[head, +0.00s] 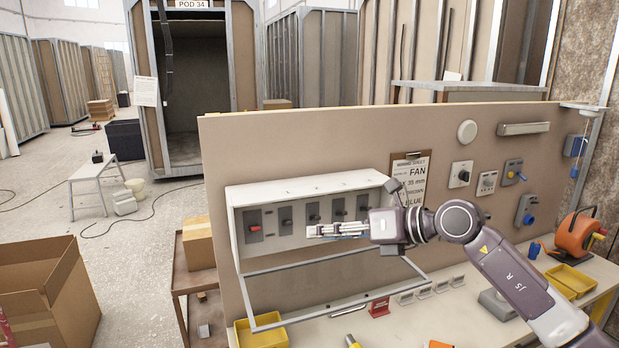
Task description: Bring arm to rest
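My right gripper (338,230) is in front of the switch box (236,232) on the upright board, its fingers pointing left. The fingers lie close together in the picture, seen edge-on, so I cannot tell whether they are open or shut or touch the box. My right arm (515,285) reaches in from the lower right. The box holds a row of several switches; the leftmost has a red toggle (254,228) and the others are dark. The box's frame-like cover (335,284) hangs open below it. My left gripper is not in view.
A workbench (320,333) runs below the board (330,140). A clipboard sheet (411,180) hangs right of the box. A cardboard box (45,285) stands left; the floor (150,250) between is partly clear.

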